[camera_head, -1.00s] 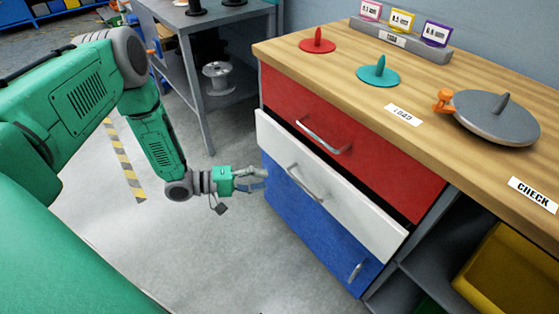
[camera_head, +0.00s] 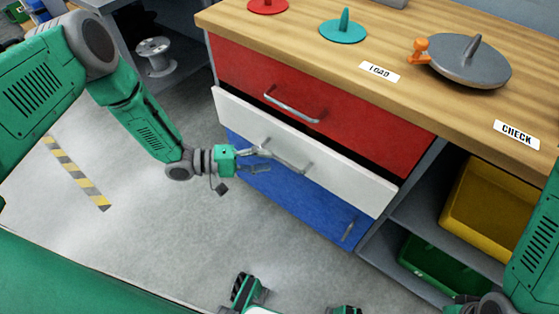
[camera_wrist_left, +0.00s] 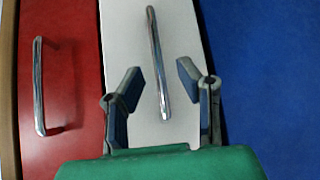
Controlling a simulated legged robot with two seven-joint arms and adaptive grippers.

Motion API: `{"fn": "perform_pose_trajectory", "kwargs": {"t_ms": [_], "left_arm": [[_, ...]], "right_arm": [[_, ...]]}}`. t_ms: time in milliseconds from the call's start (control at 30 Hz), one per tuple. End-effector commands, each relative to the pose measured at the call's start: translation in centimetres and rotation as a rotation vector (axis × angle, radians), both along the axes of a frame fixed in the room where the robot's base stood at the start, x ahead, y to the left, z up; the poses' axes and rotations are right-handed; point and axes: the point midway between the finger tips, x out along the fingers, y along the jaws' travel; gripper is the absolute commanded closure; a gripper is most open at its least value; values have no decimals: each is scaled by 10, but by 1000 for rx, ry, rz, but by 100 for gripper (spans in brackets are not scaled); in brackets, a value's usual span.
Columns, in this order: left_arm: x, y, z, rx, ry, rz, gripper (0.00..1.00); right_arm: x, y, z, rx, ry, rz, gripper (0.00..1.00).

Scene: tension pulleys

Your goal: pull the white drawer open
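The white drawer (camera_head: 345,183) is the middle one of three. Its front stands slightly out from the cabinet, with a dark gap along its top edge. Its metal handle (camera_head: 290,160) shows also in the left wrist view (camera_wrist_left: 157,62). My left gripper (camera_head: 268,160) is at the handle's left end in the head view. In the left wrist view its two fingers (camera_wrist_left: 159,72) are open, with the handle between them and space on both sides. Contact with the handle is not visible.
The red drawer (camera_head: 320,100) is above and the blue drawer (camera_head: 310,205) below, each with a handle. The wooden top (camera_head: 300,35) holds discs and a grey plate (camera_head: 468,62). Yellow (camera_head: 490,210) and green (camera_head: 440,268) bins sit on shelves at right. Floor in front is open.

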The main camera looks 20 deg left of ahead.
Motion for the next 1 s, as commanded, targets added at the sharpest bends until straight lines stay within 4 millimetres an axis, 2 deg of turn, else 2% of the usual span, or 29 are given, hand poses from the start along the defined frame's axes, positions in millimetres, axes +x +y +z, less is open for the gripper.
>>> {"fn": "perform_pose_trajectory", "kwargs": {"t_ms": [100, 300, 633, 667, 700, 733, 1000], "left_arm": [[8, -20, -4, 0, 0, 0, 69], [16, -38, -5, 6, 0, 1, 69], [18, -39, -5, 2, -1, 2, 69], [18, -38, -5, 2, -1, 2, 76], [18, -38, -5, 1, -1, 2, 90], [18, -38, -5, 1, -1, 2, 100], [18, -38, -6, 6, 1, 3, 100]], "right_arm": [[0, 0, -6, 0, 0, 1, 60], [0, 0, -9, 0, 0, 1, 60], [0, 0, -9, 0, -1, 0, 60], [0, 0, -9, 0, -1, 0, 60], [0, 0, -9, 0, -1, 0, 60], [0, 0, -9, 0, -1, 0, 60], [0, 0, -9, 0, -1, 1, 60]]}}
